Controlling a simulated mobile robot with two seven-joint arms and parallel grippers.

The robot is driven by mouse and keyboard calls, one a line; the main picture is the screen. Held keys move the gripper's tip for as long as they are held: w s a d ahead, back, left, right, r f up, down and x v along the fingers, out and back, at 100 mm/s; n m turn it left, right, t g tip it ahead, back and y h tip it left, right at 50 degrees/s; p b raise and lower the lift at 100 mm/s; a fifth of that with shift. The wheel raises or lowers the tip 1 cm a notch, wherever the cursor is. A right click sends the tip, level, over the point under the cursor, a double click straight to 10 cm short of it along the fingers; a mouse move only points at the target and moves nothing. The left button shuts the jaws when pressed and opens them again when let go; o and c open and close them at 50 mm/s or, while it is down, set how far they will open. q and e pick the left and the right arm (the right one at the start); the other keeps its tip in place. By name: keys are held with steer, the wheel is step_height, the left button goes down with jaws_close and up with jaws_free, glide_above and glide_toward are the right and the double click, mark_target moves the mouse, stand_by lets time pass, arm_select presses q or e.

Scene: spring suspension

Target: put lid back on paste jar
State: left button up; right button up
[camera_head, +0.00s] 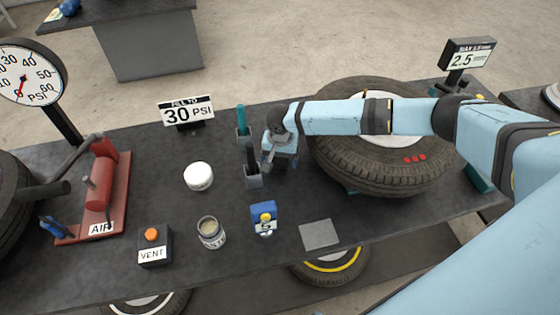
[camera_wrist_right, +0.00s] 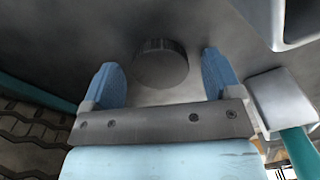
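The paste jar (camera_head: 211,236) stands upright and open on the dark bench, pale paste showing at its mouth. A round white lid (camera_head: 198,174) lies apart on the bench, behind the jar and slightly left. My right gripper (camera_head: 266,160) is low over the bench, right of the lid and beside the tool holders, away from both jar and lid. In the right wrist view its blue fingers (camera_wrist_right: 163,82) are spread. A dark round piece (camera_wrist_right: 161,66) shows between them, with gaps on both sides. My left gripper is not in view.
A dark-handled tool stands in a grey holder (camera_head: 253,182); a teal-handled one (camera_head: 241,118) stands behind. A tire (camera_head: 375,180) fills the right. A blue device (camera_head: 264,218), grey pad (camera_head: 320,235), VENT box (camera_head: 153,250) and red air pump (camera_head: 101,185) surround the jar area.

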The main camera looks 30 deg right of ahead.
mark_target(280, 161)
steer(key=c, duration=0.9)
steer(key=shift+o, duration=0.2)
step_height(280, 161, up, 20)
